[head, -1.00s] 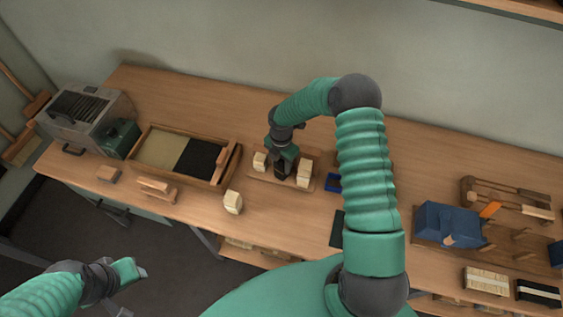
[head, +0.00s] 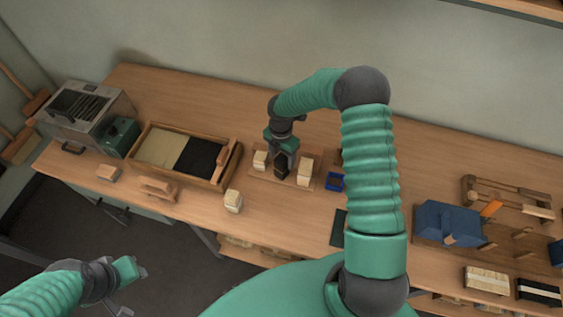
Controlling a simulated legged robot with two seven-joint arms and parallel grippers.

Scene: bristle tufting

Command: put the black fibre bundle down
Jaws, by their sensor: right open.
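The black fibre bundle (head: 281,170) shows as a small dark block on a wooden board (head: 289,180), between two pale blocks. My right gripper (head: 284,157) is open, directly above and around the top of the bundle. The fingers partly hide the bundle, and I cannot tell whether they touch it. My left gripper (head: 134,289) is at the lower left, away from the bench, with its two fingers apart and nothing visible between them.
Pale blocks (head: 260,160) and (head: 305,172) flank the bundle closely. A tray (head: 228,166) of pale and black fibre lies to the left. A blue tray (head: 335,182) is just right, and another pale block (head: 233,201) is in front. The bench (head: 215,95) is clear behind.

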